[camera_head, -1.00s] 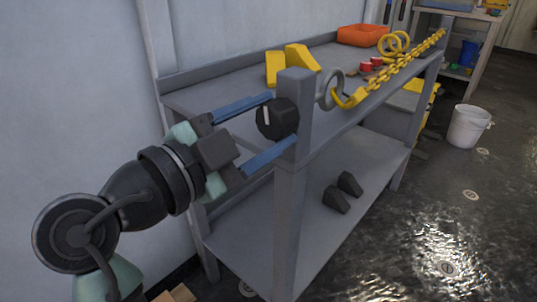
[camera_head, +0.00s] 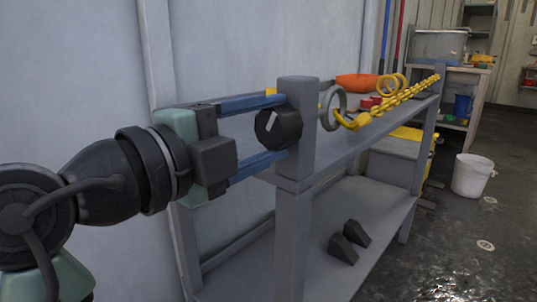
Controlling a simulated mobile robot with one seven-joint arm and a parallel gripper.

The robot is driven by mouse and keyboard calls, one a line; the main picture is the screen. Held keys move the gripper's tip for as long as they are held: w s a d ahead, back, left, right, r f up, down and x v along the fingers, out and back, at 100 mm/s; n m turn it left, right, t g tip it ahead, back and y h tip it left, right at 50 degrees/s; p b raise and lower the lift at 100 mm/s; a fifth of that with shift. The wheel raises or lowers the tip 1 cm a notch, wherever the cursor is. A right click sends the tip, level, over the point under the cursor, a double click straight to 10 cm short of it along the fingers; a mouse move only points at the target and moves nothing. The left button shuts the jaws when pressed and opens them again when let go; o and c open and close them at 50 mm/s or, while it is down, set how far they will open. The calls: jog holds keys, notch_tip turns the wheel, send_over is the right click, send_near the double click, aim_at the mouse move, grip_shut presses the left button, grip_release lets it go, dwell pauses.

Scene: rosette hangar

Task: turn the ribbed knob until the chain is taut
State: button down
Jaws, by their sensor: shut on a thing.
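The ribbed knob (camera_head: 277,130) is black with a white mark and sits on the near side of a grey post at the bench's front end. My gripper (camera_head: 284,128) is shut on it, with one blue finger above and one below. The knob's white mark tilts to the upper right. Behind the post is a grey ring (camera_head: 333,106) with a yellow hook. The yellow chain (camera_head: 391,104) runs from the hook toward the post at the bench's far end. It looks nearly straight; slight slack is hard to judge.
The grey bench (camera_head: 347,150) has a lower shelf with two dark wedges (camera_head: 349,240). Yellow rings (camera_head: 391,86), red pieces and an orange tray (camera_head: 357,82) lie behind the chain. A white bucket (camera_head: 471,176) stands on the floor at right. A wall is close at left.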

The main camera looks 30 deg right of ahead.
jog(key=m+b, duration=0.2)
jog(key=m, duration=0.1)
jog(key=shift+f+b, duration=0.35)
jog(key=shift+b, duration=0.05)
jog(key=m+b, duration=0.3)
jog(key=m, duration=0.1)
jog(key=shift+r+m, duration=0.15)
jog(key=shift+m, duration=0.15)
jog(key=m+b, duration=0.1)
jog(key=m, duration=0.1)
jog(key=shift+m+b, duration=0.35)
jog(key=shift+m, duration=0.05)
jog(key=shift+r+m, duration=0.25)
jog(key=shift+m, duration=0.55)
jog(key=shift+f+m+b, duration=0.15)
jog(key=shift+m+b, duration=0.55)
jog(key=shift+m, duration=1)
